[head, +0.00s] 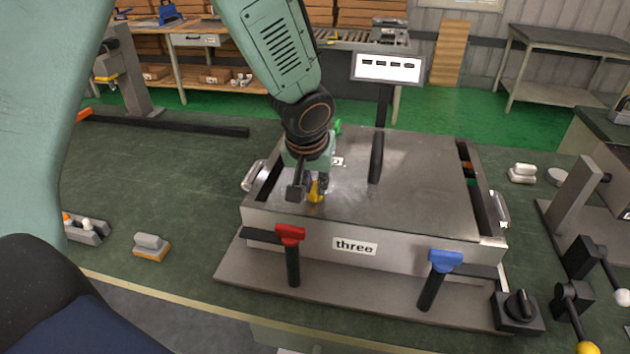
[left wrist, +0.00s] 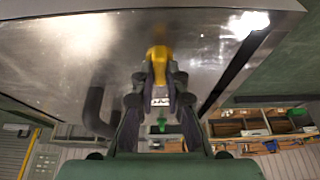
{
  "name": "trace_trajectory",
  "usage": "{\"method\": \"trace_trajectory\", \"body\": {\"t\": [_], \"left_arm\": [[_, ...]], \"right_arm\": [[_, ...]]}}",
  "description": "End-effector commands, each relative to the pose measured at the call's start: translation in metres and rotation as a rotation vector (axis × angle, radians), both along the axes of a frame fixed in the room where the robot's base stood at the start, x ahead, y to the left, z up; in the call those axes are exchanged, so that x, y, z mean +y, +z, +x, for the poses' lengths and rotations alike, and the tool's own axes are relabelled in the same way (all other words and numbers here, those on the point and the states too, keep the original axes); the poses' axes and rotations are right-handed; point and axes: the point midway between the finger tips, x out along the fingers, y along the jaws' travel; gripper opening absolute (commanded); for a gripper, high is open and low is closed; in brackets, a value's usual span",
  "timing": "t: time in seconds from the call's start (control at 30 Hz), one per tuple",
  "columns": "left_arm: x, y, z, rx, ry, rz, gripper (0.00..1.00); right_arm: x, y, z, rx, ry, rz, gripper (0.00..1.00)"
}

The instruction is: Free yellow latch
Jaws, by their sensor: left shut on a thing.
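The yellow latch (head: 315,193) stands at the left part of the top of a metal box (head: 420,190) labelled "three". My left gripper (head: 312,186) comes down over it from above and is shut on it. In the left wrist view the yellow latch (left wrist: 159,62) sits between the two dark fingers, with the metal lid (left wrist: 60,50) around it. The gripper hides part of the latch, so I cannot tell its exact angle. My right gripper is not in view.
A red-topped latch (head: 290,236) and a blue-topped latch (head: 445,262) stand at the box's front. A black handle (head: 376,158) rises from the lid. A green piece (head: 338,127) shows behind my gripper. A black knob (head: 519,307) is at front right. The left table has free room.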

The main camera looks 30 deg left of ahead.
Motion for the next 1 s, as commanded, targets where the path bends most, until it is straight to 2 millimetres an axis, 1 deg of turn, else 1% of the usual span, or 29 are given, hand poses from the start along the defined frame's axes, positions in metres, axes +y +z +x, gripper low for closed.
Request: {"method": "trace_trajectory", "body": {"t": [0.17, 0.37, 0.5, 0.7, 1.0], "left_arm": [[-0.001, 0.001, 0.002, -0.008, 0.031, 0.001, 0.0], [-0.002, -0.001, 0.003, -0.011, 0.14, 0.002, 0.0], [-0.002, -0.002, 0.004, -0.012, 0.258, 0.001, 0.0], [-0.003, -0.001, 0.004, -0.01, 0.447, 0.001, 0.0], [-0.004, 0.001, 0.006, -0.01, 0.732, 0.001, 0.0]], "right_arm": [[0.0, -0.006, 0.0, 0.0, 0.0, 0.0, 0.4], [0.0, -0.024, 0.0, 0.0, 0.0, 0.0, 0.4], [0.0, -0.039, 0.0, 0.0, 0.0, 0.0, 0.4], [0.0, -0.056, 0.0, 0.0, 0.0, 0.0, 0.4], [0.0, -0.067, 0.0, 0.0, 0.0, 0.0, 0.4]]}}
